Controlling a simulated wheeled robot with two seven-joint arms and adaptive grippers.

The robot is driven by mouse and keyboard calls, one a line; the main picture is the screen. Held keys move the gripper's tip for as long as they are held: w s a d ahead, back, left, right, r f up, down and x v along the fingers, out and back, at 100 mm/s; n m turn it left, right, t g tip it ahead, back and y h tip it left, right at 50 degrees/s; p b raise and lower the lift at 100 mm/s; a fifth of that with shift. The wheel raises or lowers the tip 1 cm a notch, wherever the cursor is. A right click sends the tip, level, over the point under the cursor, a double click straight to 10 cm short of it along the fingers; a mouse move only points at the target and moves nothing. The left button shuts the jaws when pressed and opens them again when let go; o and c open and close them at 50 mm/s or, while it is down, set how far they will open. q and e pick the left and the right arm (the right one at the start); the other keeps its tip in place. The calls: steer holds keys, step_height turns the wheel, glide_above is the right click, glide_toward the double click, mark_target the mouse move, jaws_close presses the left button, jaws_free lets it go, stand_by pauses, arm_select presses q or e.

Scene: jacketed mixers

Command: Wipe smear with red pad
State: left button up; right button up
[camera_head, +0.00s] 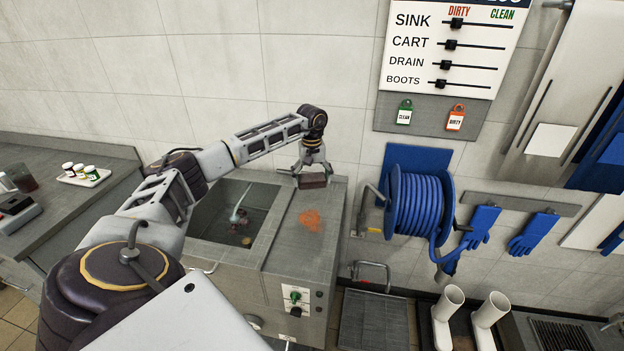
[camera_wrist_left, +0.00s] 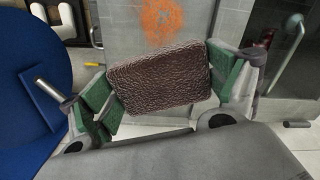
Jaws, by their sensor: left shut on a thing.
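An orange smear (camera_head: 310,219) lies on the grey top beside the sink basin. It also shows at the top of the left wrist view (camera_wrist_left: 161,20). My left gripper (camera_head: 312,177) is shut on a dark reddish-brown pad (camera_head: 312,181) and holds it above the counter, farther back than the smear in the head view. In the left wrist view the pad (camera_wrist_left: 163,80) has a rough, crinkled face and sits between the two green-padded fingers. The pad appears apart from the smear. My right gripper is not in view.
The open sink basin (camera_head: 237,212) is left of the smear, with a tap and small items inside. A blue hose reel (camera_head: 419,205) is on the wall to the right. A tray of small jars (camera_head: 84,175) stands on the left counter. White boots (camera_head: 447,311) stand at lower right.

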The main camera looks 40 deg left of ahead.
arm_select(q)
steer(key=shift+f, duration=0.1)
stand_by(0.4)
steer(key=shift+f+b, duration=1.5)
steer(key=shift+f, duration=0.95)
steer(key=shift+s, duration=0.1)
